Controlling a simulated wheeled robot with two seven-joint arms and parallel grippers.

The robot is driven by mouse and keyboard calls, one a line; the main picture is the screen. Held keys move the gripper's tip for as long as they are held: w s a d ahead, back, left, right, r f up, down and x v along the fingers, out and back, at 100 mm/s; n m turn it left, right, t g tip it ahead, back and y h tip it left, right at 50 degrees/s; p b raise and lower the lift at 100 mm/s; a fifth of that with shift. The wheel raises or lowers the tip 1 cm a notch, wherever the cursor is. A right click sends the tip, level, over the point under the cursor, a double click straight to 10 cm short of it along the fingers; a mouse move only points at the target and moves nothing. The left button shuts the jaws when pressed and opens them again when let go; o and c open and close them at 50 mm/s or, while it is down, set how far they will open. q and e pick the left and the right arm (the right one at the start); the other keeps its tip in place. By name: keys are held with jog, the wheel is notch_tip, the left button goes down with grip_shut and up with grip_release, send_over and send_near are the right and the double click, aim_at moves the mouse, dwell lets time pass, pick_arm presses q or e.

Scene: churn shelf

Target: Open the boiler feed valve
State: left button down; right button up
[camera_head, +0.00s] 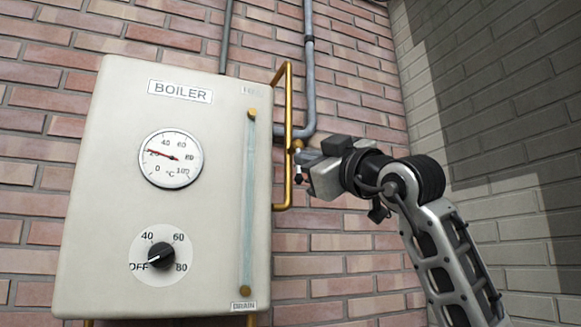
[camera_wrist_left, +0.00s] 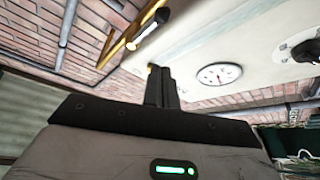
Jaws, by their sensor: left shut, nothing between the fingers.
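The boiler (camera_head: 110,200) is a cream box on the brick wall, with a dial, a knob and a sight glass. In the left wrist view, the shut fingers (camera_wrist_left: 161,84) point towards the boiler side, and the brass pipe (camera_wrist_left: 107,48) shows beyond. My right gripper is not in view.
The temperature dial (camera_head: 171,159) and the control knob (camera_head: 161,255), pointing at OFF, are on the boiler front. A grey pipe (camera_head: 310,70) runs down the wall behind. A grey block wall (camera_head: 500,130) stands at the right.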

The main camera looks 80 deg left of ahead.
pick_arm(q)
jog(key=v, duration=0.4)
jog(key=shift+w+r, duration=0.25)
jog(key=shift+r, duration=0.1)
jog(key=shift+s+a, duration=0.15)
